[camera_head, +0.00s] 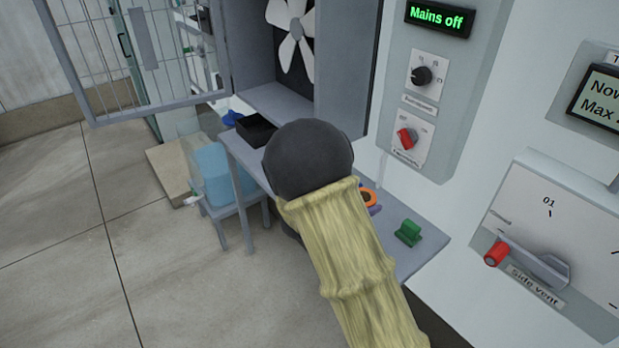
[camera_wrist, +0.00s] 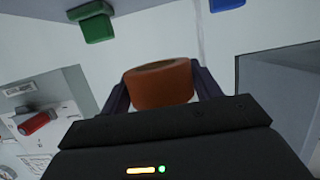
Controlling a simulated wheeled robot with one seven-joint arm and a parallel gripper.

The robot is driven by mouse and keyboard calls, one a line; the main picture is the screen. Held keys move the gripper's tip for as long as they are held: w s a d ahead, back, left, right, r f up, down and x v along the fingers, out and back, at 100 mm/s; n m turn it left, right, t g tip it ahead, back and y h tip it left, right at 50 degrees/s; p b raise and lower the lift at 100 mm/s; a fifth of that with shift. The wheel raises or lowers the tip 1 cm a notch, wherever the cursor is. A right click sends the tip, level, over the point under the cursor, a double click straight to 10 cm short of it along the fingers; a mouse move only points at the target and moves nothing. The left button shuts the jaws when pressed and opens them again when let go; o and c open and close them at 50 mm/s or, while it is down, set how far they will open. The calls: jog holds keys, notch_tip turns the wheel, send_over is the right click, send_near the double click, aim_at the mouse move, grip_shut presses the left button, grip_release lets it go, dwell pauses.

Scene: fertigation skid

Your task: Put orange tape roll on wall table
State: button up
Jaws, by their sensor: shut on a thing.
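The orange tape roll (camera_wrist: 158,84) sits between the two fingers of my gripper (camera_wrist: 160,90) in the wrist view, and the gripper is shut on it. In the head view only part of the orange roll (camera_head: 369,196) shows, just right of my dark wrist. The wall table (camera_head: 425,255) is a narrow grey surface along the wall, partly hidden behind my arm. The roll appears over this table in the head view; I cannot tell whether it touches it.
A green object (camera_head: 408,232) stands on the table's right part and shows in the wrist view (camera_wrist: 96,22). A black tray (camera_head: 256,130) and a blue object (camera_head: 232,118) are at the far end. An open mesh door (camera_head: 140,50) and a blue container (camera_head: 212,172) stand left.

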jog(key=shift+f+b, duration=0.35)
jog(key=shift+f, duration=2.85)
jog(key=shift+f, duration=1.85)
jog(key=shift+f, duration=0.15)
jog(key=o, duration=1)
jog(key=shift+c, duration=0.2)
